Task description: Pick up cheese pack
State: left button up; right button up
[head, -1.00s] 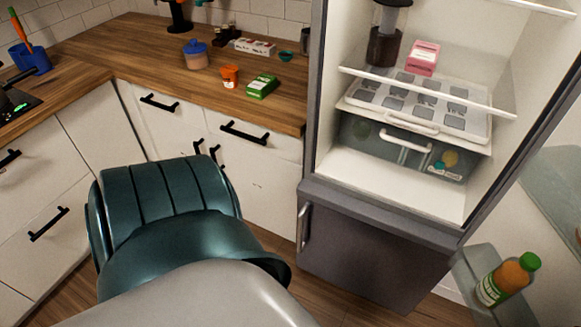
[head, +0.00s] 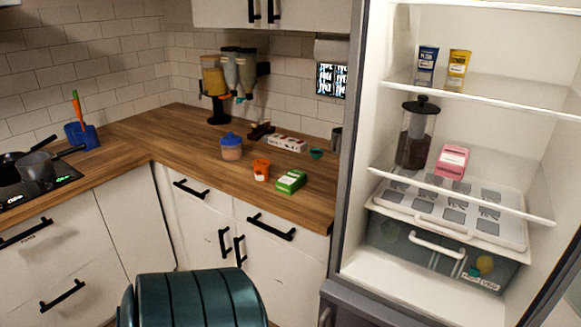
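I cannot read a cheese label on any pack. A pink pack (head: 452,161) stands on the middle shelf of the open fridge, beside a dark jar with a black lid (head: 415,138). A green and white pack (head: 291,181) lies on the wooden counter, near an orange cup (head: 261,170). Neither of my grippers shows in the head view, and nothing is seen touching either pack.
A fridge shelf edge (head: 460,194) runs in front of the pink pack. A clear drawer (head: 440,253) sits below. Two tubes stand on the upper shelf. A teal padded chair (head: 195,300) stands before the counter.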

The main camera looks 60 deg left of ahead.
aim_at(289, 183)
jog(key=i+j, duration=0.35)
jog(key=u, duration=2.25)
jog(key=i+l, duration=0.05)
